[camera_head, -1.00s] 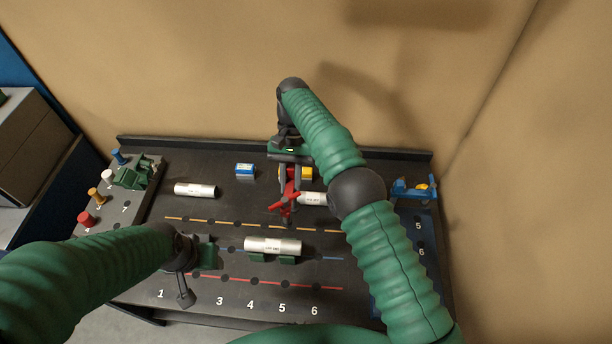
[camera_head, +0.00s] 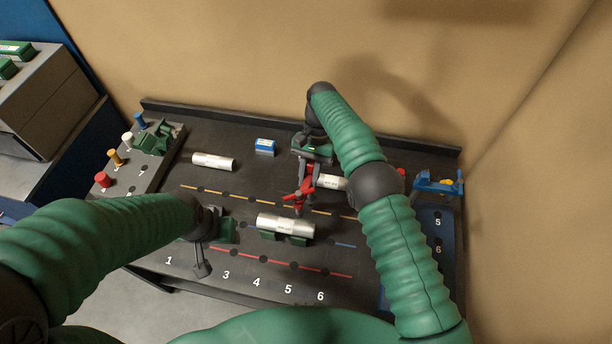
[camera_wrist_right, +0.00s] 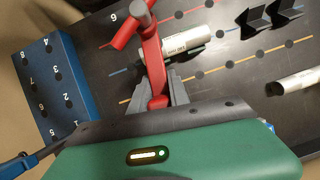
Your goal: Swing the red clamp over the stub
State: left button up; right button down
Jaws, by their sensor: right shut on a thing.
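The red clamp (camera_head: 304,189) stands on the dark board right of centre; the right wrist view shows its red arm (camera_wrist_right: 153,62) forking at the far end. My right gripper (camera_wrist_right: 158,98) is shut on the red clamp, with a grey finger on each side. A white labelled cylinder (camera_head: 332,182), perhaps the stub, lies right beside the clamp; in the right wrist view it shows (camera_wrist_right: 190,43) close against the red arm. I cannot tell if they touch. My left gripper (camera_head: 212,228) is low over the front left of the board, its jaws unclear.
Another white cylinder (camera_head: 285,226) rests on green cradles in front; one more (camera_head: 214,162) lies back left. A blue-and-white block (camera_head: 265,147) is at the back. A blue clamp (camera_head: 438,183) stands on the right. Coloured pegs (camera_head: 116,157) stand at left.

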jog(key=shift+f, duration=0.65)
jog(key=shift+a+f+b, duration=0.25)
jog(key=shift+b, duration=0.1)
jog(key=shift+s+p, duration=0.1)
jog(key=shift+p, duration=0.25)
jog(key=shift+s+d, duration=0.1)
jog(key=shift+d, duration=0.35)
jog(key=shift+a+f, duration=0.1)
jog(key=shift+a, duration=0.3)
jog(key=shift+a+f+b, duration=0.45)
jog(key=shift+d+f+b, duration=0.1)
jog(key=shift+f+b, duration=0.65)
jog(key=shift+b, duration=0.05)
pick_arm(q)
jog(key=f, duration=0.2)
jog(key=a+f, duration=0.1)
jog(key=shift+a+f+b, duration=0.15)
jog(key=shift+f+b, duration=0.15)
jog(key=shift+f, duration=0.05)
pick_arm(e)
jog(key=shift+a+f, duration=0.25)
jog(key=shift+a, duration=0.25)
jog(key=shift+d, duration=0.1)
